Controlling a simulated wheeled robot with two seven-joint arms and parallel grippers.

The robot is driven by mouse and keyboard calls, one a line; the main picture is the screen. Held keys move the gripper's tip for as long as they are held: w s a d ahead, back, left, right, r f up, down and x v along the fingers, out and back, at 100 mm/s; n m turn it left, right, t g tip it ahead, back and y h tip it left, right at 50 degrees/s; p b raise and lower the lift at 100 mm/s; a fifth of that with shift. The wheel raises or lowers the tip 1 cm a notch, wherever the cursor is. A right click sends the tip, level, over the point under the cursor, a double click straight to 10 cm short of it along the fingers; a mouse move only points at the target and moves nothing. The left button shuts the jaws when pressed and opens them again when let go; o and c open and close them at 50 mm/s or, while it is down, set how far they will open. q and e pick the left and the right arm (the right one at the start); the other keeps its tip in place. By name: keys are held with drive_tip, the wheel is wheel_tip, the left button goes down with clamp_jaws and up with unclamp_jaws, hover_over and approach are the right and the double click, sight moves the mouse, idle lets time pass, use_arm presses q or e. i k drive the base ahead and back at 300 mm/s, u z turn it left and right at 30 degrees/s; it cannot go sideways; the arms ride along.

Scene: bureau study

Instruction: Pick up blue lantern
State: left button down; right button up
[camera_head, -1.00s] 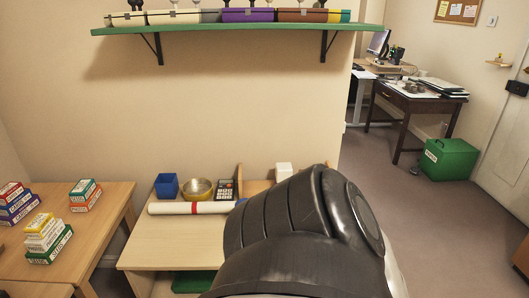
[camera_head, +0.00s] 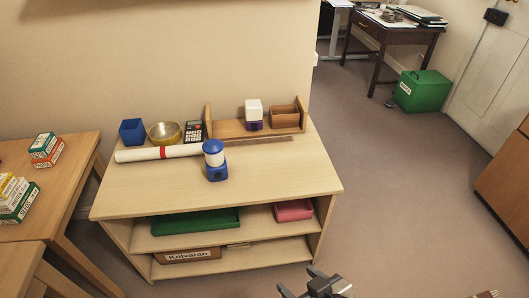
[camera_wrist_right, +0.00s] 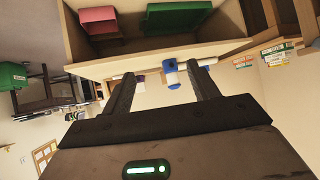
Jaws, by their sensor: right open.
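The blue lantern (camera_head: 215,162) stands upright on the top of the light wood shelf unit (camera_head: 265,185). It has a blue cap, a white middle and a blue base. My right gripper (camera_head: 299,281) shows at the bottom edge of the head view, open and empty. It is in front of the shelf unit, well apart from the lantern. In the right wrist view, which looks upside down, the lantern (camera_wrist_right: 172,74) shows at a distance between the open fingers (camera_wrist_right: 162,80). My left gripper is not in view.
Behind the lantern lie a white roll with a red band (camera_head: 162,153), a blue cup (camera_head: 132,131), a brass bowl (camera_head: 164,133), a calculator (camera_head: 193,130) and a wooden rack (camera_head: 230,130). The shelf top's front and right are clear. A table (camera_head: 70,165) stands at left.

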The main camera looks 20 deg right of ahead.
sight(216, 161)
drive_tip(key=u, duration=0.5)
drive_tip(key=k, duration=1.3)
drive_tip(key=z, duration=0.25)
drive_tip(key=i, duration=0.7)
drive_tip(key=z, duration=0.8)
drive_tip(key=i, duration=0.95)
drive_tip(key=u, duration=0.9)
drive_tip(key=i, duration=0.6)
drive_tip(key=u, duration=0.6)
